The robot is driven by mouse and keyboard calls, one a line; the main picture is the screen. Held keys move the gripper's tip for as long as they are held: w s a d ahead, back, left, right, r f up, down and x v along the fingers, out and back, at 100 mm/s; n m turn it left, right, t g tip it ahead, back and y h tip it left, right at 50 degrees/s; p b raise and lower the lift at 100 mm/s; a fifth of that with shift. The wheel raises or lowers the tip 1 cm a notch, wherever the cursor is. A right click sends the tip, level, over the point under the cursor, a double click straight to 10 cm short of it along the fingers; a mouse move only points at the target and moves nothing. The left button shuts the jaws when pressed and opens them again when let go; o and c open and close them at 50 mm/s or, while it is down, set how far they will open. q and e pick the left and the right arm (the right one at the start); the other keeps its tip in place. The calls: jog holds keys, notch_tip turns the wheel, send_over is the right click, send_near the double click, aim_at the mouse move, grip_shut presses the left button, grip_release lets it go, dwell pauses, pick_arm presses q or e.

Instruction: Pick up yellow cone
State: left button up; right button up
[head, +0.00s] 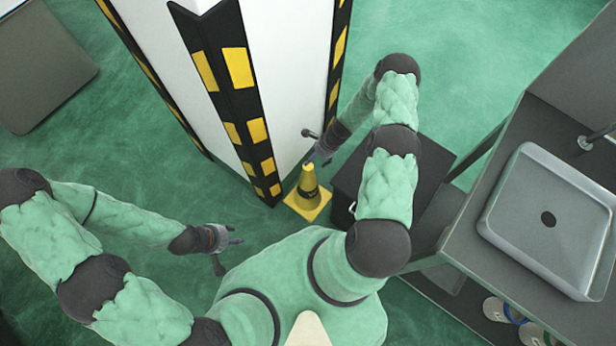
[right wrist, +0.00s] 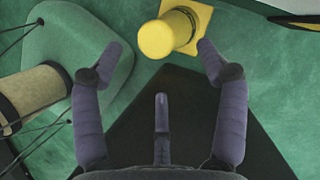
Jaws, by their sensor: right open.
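The yellow cone (head: 308,196) has a dark band and a square yellow base. It stands on the green floor at the foot of the white pillar. My right gripper (head: 312,152) is open and empty, close to the cone's top in the head view. In the right wrist view, the cone's rounded yellow top (right wrist: 158,39) shows just ahead of and between the spread fingertips (right wrist: 160,58), apart from them. The cone's base lies partly beyond the frame's top edge. My left gripper (head: 228,243) is to the left of the cone, with its fingers apart and nothing in them.
The white pillar (head: 285,70) with black and yellow corner guards rises right behind the cone. A dark box (head: 345,180) stands right of the cone, partly under my right arm. A grey bench with a metal sink (head: 515,215) is at the right.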

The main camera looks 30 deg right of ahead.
aim_at(309, 166)
jog(key=x, duration=0.2)
jog(key=shift+a+f+b, duration=0.1)
jog(key=shift+f+b, duration=0.2)
jog(key=shift+f, duration=0.05)
jog(key=b+x, duration=0.2)
jog(key=x, duration=0.2)
jog(key=shift+s+a, duration=0.15)
jog(key=shift+a+f+b, duration=0.25)
jog(key=shift+f+b, duration=0.05)
jog(key=shift+f, duration=0.2)
jog(key=shift+c, duration=0.3)
grip_shut()
